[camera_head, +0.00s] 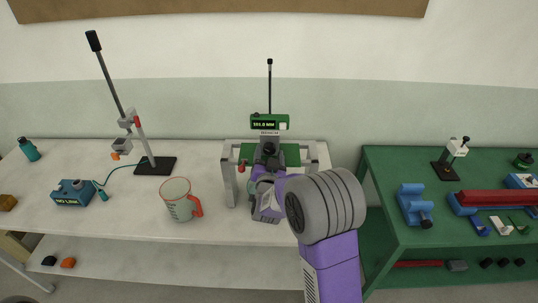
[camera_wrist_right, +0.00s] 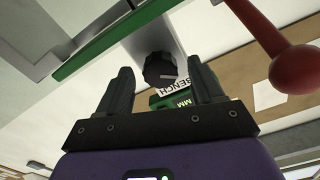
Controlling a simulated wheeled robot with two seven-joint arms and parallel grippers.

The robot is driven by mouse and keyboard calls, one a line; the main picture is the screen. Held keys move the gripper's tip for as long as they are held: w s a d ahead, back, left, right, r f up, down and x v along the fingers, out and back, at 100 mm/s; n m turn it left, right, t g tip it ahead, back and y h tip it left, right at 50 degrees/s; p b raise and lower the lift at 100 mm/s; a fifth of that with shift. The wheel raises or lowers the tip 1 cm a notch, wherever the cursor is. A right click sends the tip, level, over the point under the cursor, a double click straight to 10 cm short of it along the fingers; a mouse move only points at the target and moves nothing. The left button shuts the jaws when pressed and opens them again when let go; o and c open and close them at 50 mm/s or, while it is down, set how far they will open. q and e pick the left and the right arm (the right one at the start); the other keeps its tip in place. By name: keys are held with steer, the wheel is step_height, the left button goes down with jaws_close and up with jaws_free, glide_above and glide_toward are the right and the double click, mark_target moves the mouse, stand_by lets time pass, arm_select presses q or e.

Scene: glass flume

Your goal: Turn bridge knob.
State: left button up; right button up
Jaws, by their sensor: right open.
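The bridge knob (camera_wrist_right: 160,68) is a dark ribbed round knob with a pale mark line, on a grey block in the right wrist view. In the head view it is a dark shape at the bridge's middle, partly crowded by my gripper. The bridge (camera_head: 290,152) has a green crossbar over a grey frame, with a green readout (camera_head: 269,122) above it. My right gripper (camera_wrist_right: 162,90) is open and empty, its two dark fingers to either side of the knob in the picture. Whether they reach around it I cannot tell. My left gripper is not in view.
A red ball-ended lever (camera_wrist_right: 297,68) is close right of the fingers in the wrist view. A measuring jug (camera_head: 178,200) stands left on the white bench. A lamp-like stand (camera_head: 155,165) and a blue box (camera_head: 72,194) are farther left. A green table (camera_head: 385,170) stands right.

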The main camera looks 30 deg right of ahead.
steer(key=shift+c, duration=0.2)
steer(key=c, duration=1)
steer(key=m+b, duration=0.1)
steer(key=b, duration=0.2)
steer(key=m+b, duration=0.2)
steer(key=b, duration=0.1)
steer(key=shift+f+m, duration=0.25)
steer(key=shift+m, duration=0.05)
steer(key=shift+r+m+b, duration=0.15)
steer(key=shift+m+b, duration=0.35)
steer(key=shift+b, duration=0.05)
steer(key=shift+w+a, duration=0.1)
steer(key=o, duration=1)
steer(key=shift+r, duration=0.1)
steer(key=shift+o, duration=0.2)
steer(key=v, duration=0.7)
steer(key=shift+s, duration=0.35)
